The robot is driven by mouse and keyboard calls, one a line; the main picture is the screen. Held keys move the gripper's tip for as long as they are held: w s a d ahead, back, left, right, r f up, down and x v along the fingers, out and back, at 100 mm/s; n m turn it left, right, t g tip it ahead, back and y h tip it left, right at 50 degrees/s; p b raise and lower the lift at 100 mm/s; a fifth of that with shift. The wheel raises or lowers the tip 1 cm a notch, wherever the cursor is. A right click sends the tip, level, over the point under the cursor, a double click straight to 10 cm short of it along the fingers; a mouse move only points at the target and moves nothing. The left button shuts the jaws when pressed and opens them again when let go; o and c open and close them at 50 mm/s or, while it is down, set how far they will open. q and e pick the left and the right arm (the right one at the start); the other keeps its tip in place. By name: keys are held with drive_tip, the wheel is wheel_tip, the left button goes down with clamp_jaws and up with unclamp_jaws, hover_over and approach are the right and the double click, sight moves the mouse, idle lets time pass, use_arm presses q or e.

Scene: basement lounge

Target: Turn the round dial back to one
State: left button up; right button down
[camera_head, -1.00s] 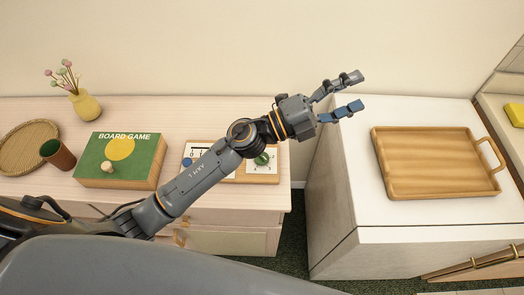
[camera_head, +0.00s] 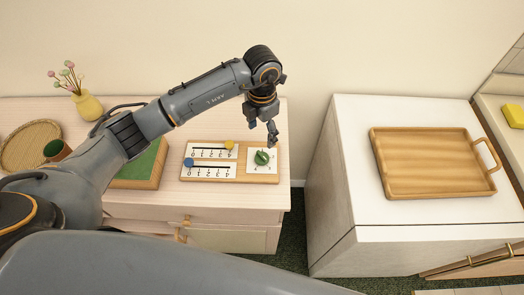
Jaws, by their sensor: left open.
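A wooden board (camera_head: 222,178) lies on the light wood cabinet. At its right end is a round green dial (camera_head: 262,157) on a white plate with small marks around it; I cannot read clearly which mark it points at. To its left are two numbered slider scales, with a yellow knob (camera_head: 229,144) near the high end of the upper one and a blue knob (camera_head: 189,162) near the low end of the lower one. My left gripper (camera_head: 263,133) is open and points down, just above and behind the dial, apart from it. My right gripper is not in view.
A wooden tray (camera_head: 431,191) lies on the white cabinet at right, across a floor gap.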

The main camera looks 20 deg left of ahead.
sight(262, 155)
use_arm(q)
wheel_tip(262, 155, down, 10)
drive_tip(key=shift+s+r+p, duration=0.1)
drive_tip(key=shift+p, duration=1.1)
drive_tip(key=shift+f, duration=0.75)
drive_tip(key=c, duration=1.2)
